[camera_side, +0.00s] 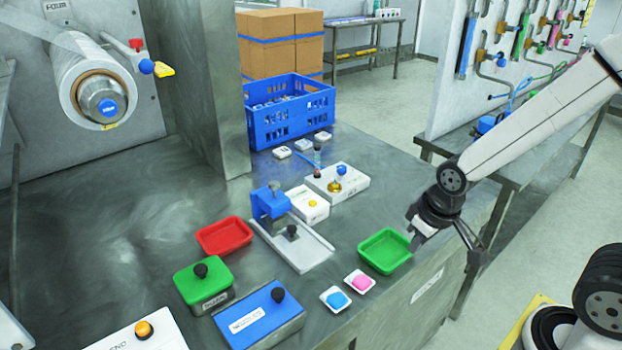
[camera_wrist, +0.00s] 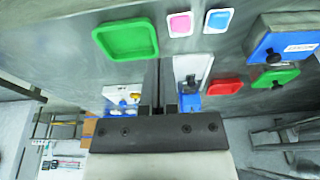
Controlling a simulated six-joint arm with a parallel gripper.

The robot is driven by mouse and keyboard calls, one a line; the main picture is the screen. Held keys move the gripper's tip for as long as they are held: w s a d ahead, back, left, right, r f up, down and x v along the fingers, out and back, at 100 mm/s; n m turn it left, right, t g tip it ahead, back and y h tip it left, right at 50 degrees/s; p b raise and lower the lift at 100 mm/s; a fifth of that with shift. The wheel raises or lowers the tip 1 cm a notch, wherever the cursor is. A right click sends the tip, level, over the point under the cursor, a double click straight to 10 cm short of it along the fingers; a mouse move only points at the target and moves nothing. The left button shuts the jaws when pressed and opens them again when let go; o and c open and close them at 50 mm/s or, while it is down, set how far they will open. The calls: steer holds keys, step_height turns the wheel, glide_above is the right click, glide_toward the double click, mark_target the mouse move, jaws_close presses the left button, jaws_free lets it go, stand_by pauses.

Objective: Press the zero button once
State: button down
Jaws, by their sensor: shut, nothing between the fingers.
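I cannot read which button is marked zero. My gripper (camera_side: 440,228) is shut and empty. It hangs near the bench's right edge, right of the green tray, apart from both buttons.
The green tray (camera_side: 384,265), red tray (camera_side: 210,243), pink (camera_side: 360,282) and blue (camera_side: 336,299) dishes lie around the fixture. Green (camera_side: 190,292) and blue (camera_side: 275,325) knobbed boxes stand in front. A white unit with a brass piece (camera_side: 350,190) and a blue crate (camera_side: 290,130) stand behind.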

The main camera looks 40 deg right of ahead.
steer(key=shift+w, duration=0.1)
steer(key=n+t+y, duration=0.2)
steer(key=n+t, duration=0.4)
steer(key=n, duration=0.5)
glide_above(316, 203)
steer(key=shift+w, duration=0.1)
steer(key=shift+f, duration=0.2)
steer(key=shift+f, duration=4.15)
